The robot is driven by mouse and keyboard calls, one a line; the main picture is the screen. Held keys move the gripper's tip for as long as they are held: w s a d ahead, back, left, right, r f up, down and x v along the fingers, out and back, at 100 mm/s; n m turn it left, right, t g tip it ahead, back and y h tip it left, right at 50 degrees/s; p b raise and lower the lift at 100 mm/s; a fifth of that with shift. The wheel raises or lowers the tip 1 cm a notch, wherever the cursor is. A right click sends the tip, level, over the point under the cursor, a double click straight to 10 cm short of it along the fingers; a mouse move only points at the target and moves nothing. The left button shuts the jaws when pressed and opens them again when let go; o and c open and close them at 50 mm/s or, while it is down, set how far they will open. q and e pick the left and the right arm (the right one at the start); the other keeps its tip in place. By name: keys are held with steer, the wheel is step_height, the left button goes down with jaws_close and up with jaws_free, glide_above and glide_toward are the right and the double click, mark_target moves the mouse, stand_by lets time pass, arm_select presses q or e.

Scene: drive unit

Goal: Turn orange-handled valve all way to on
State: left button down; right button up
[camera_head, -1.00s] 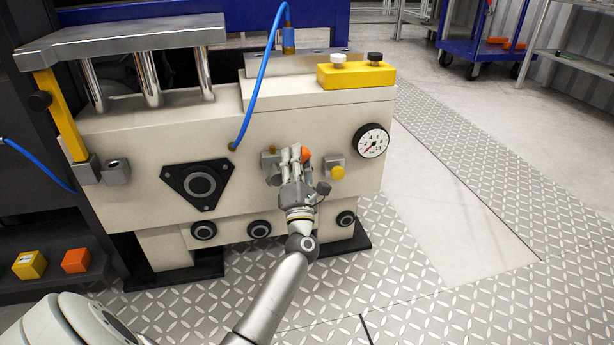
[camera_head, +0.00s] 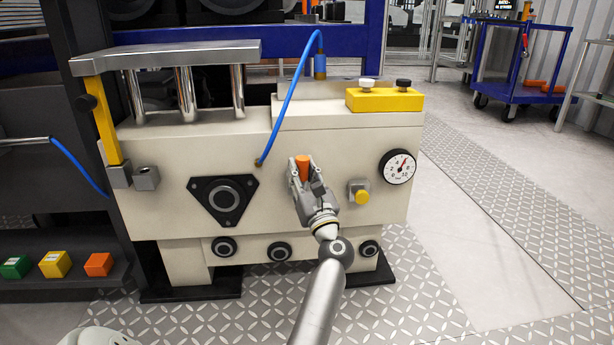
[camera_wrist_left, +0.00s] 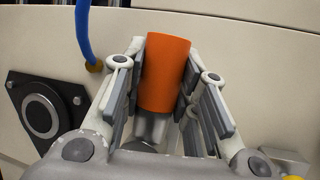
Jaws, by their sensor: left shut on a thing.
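The orange valve handle (camera_head: 303,168) is on the front face of the cream drive unit (camera_head: 330,135), and it points upward. In the left wrist view the handle (camera_wrist_left: 166,74) stands upright on a grey metal stem, between the two fingers. My left gripper (camera_head: 303,172) is shut on the handle, with a finger on each side of it (camera_wrist_left: 165,85). The valve's base is mostly hidden behind the gripper. My right gripper is not in view.
A yellow button on a grey block (camera_head: 359,192) sits just right of the gripper. A black triangular flange (camera_head: 222,200) is to the left. A blue hose (camera_head: 284,100) arches down to the face above the gripper. A yellow two-knob box (camera_head: 384,100) sits on top.

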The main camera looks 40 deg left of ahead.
arm_select(q)
steer(key=shift+s+a+f+n+g, duration=0.15)
steer(key=shift+n+g, duration=0.25)
steer(key=shift+n, duration=0.3)
steer(key=c, duration=1.1)
jaws_free()
steer(key=shift+r, duration=0.2)
step_height(320, 180, up, 10)
steer(key=shift+f, duration=0.1)
stand_by(0.5)
